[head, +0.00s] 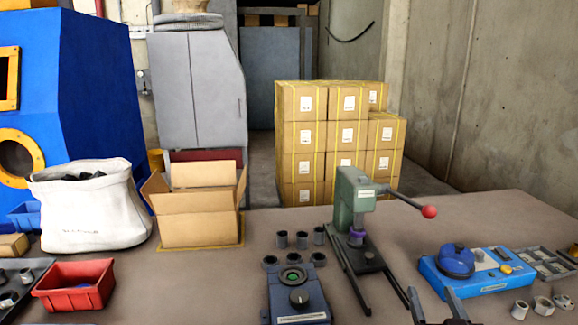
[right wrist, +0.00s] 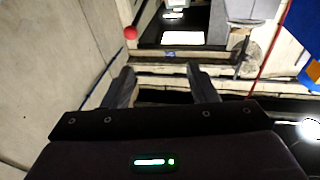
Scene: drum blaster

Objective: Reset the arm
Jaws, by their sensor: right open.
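My right gripper (head: 431,294) shows at the bottom edge of the head view, right of the green press. Its two dark fingers stand apart with nothing between them. In the right wrist view the open, empty fingers (right wrist: 163,78) show too. The green hand press (head: 354,200) stands upright on the table, with a lever running right to a red ball knob (head: 429,211). A red ball (right wrist: 130,32) also shows beyond the fingers in the right wrist view. A purple part (head: 356,237) sits under the press's ram. My left gripper is not in view.
A dark control box (head: 297,302) with a knob and green button stands left of the press, beside several grey cylinders (head: 301,240). A blue fixture (head: 470,271) lies to the right. An open carton (head: 199,220), white sack (head: 91,208) and red bin (head: 75,287) stand left.

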